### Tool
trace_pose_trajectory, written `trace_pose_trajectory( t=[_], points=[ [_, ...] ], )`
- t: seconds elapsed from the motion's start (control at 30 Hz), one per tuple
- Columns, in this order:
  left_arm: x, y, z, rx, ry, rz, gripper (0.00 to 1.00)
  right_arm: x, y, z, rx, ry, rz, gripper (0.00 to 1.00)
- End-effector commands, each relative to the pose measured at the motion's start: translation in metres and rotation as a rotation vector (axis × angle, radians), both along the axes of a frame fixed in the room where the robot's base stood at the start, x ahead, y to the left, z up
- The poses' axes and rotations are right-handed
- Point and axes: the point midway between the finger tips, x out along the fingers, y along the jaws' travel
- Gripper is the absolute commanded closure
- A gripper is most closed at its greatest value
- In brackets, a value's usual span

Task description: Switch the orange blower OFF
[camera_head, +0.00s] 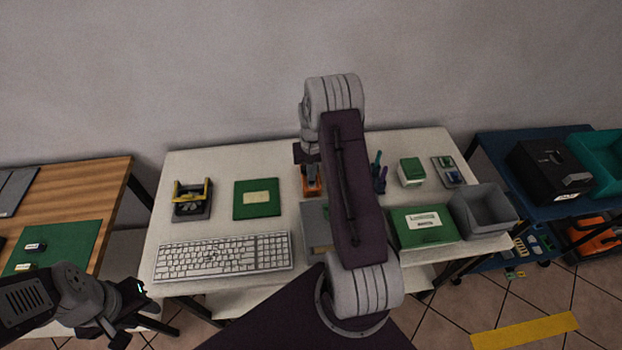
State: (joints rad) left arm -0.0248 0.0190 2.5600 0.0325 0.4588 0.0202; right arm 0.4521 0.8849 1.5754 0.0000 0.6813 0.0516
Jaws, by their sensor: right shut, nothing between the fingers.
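A small orange item (311,188), which may be the blower, sits on the white table (218,164) near its back middle. My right arm hides part of it, and its switch cannot be made out. My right gripper (312,168) is at the orange item, shut and empty; whether it touches the item cannot be told. My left gripper (136,305) is low at the left, in front of the white table and away from the orange item. Its finger opening is not clear.
A keyboard (222,257), yellow-and-black device (192,199), green mat (257,209), green box (423,226) and grey bin (485,212) are on the white table. A blue cart (497,147) stands right, with another orange object (594,236) on its lower level.

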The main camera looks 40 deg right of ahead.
Motion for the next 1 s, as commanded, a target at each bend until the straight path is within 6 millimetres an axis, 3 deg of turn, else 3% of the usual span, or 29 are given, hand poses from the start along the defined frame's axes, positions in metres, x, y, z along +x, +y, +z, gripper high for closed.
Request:
trace_pose_trajectory(
  t=[1.0],
  points=[
    [0.000,0.000,-0.009,0.000,0.000,0.000,0.64,0.000,0.000,-0.014,0.000,0.000,0.000,1.00]
  ],
)
